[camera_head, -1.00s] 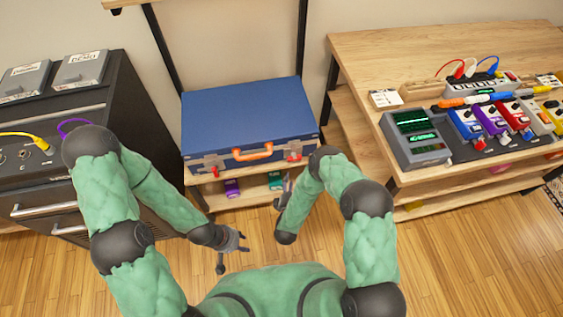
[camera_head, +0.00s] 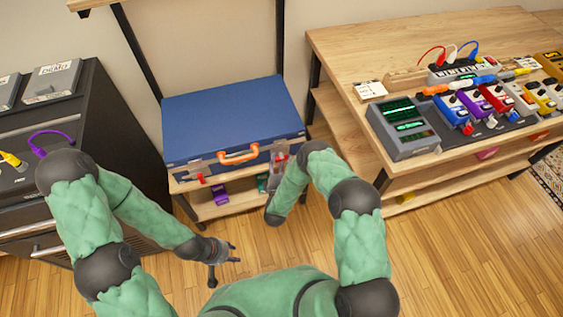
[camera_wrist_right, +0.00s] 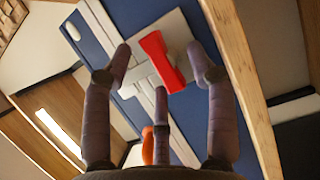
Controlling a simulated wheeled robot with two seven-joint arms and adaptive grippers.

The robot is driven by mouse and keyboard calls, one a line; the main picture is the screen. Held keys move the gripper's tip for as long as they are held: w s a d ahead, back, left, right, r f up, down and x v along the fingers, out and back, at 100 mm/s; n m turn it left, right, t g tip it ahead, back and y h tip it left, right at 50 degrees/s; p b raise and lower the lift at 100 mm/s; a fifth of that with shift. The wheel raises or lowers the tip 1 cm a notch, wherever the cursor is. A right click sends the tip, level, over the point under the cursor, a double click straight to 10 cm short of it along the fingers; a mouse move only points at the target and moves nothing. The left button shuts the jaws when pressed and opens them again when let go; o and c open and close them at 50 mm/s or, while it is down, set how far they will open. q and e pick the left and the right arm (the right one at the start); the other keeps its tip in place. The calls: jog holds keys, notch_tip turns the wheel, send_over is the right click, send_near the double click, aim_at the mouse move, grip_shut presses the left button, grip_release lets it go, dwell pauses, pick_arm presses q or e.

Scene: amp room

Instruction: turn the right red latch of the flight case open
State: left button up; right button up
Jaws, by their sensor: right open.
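The blue flight case (camera_head: 235,115) lies flat and closed on a wooden shelf, with an orange handle (camera_head: 238,156) on its front. The right red latch (camera_head: 281,157) is at the front right, partly hidden by my right gripper (camera_head: 273,170). In the right wrist view the right red latch (camera_wrist_right: 162,62) sits on a pale metal plate, slightly tilted. My right gripper (camera_wrist_right: 160,52) is open, with fingers on both sides of the latch and a gap at each; contact with it cannot be told. The left red latch (camera_head: 201,178) is clear. My left gripper (camera_head: 225,262) is open and empty above the floor.
A dark cabinet (camera_head: 120,130) stands left of the case. A wooden desk (camera_head: 350,50) with several pedals and a grey device (camera_head: 402,128) stands to the right. Purple (camera_head: 220,196) and green items lie on the shelf below the case. The floor in front is open.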

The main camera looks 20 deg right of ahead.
jog(key=shift+w+d, duration=0.2)
jog(key=shift+w, duration=0.25)
grip_shut()
